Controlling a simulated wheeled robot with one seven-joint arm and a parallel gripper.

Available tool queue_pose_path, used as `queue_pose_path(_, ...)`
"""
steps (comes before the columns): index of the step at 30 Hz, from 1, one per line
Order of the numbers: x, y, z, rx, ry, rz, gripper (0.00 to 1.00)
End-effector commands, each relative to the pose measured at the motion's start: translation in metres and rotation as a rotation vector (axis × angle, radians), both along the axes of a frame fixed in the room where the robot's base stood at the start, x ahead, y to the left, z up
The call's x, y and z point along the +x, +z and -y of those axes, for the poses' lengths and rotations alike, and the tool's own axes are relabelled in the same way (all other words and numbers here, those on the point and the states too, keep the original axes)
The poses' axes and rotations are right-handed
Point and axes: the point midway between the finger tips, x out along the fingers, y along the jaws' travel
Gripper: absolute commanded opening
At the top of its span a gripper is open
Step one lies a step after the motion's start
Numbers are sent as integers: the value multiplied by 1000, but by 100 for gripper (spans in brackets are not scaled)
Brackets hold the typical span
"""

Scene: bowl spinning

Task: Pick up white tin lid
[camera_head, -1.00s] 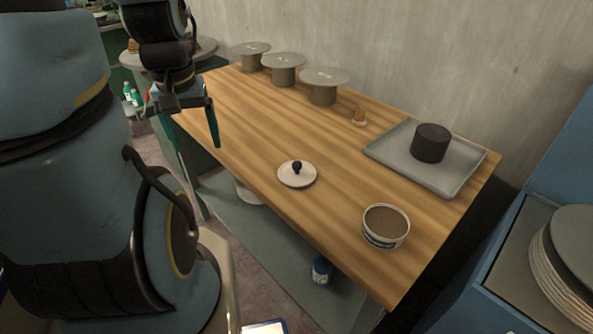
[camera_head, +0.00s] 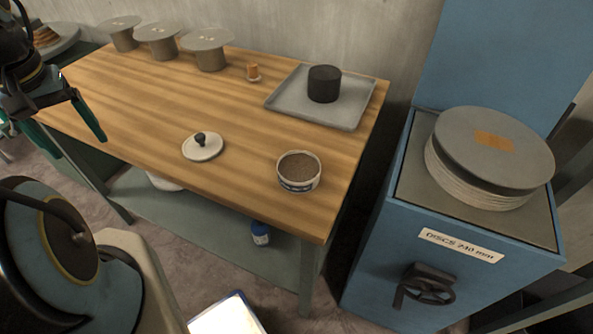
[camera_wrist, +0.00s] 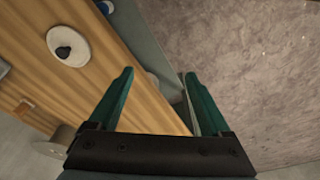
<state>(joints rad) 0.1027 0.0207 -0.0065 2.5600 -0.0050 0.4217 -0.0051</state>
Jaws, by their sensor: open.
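The white tin lid (camera_head: 203,147) lies flat on the wooden table, near its front edge, with a dark round knob on top. In the wrist view the lid (camera_wrist: 68,46) is at the upper left, beyond the fingers. An open white tin (camera_head: 298,171) with brown contents stands to the right of the lid. My gripper (camera_head: 62,131) is at the left of the head view, apart from the lid and off the table's front-left side. In the wrist view its green fingers (camera_wrist: 157,88) are spread, with nothing between them.
The wooden table (camera_head: 140,110) also holds a grey tray (camera_head: 345,113) with a dark cylinder (camera_head: 324,84), a small orange piece (camera_head: 253,71) and grey spools (camera_head: 208,50) along the back. A blue cabinet (camera_head: 400,235) stacked with discs stands at the right. The table around the lid is clear.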

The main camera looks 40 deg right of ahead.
Motion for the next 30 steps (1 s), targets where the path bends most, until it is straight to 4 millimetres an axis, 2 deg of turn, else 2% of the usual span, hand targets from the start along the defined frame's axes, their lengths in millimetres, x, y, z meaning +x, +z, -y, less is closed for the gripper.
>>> queue_pose_path(5,0,0,0,0,0,0,82)
queue_pose_path(10,0,0,0,0,0,0,65)
queue_pose_path(14,3,0,6,-4,14,-4,65)
queue_pose_path(17,11,1,27,-16,70,-21,65)
queue_pose_path(22,26,2,94,-37,256,-75,65)
queue_pose_path(27,26,3,160,-35,450,-118,65)
queue_pose_path(30,22,3,187,-31,534,-131,65)
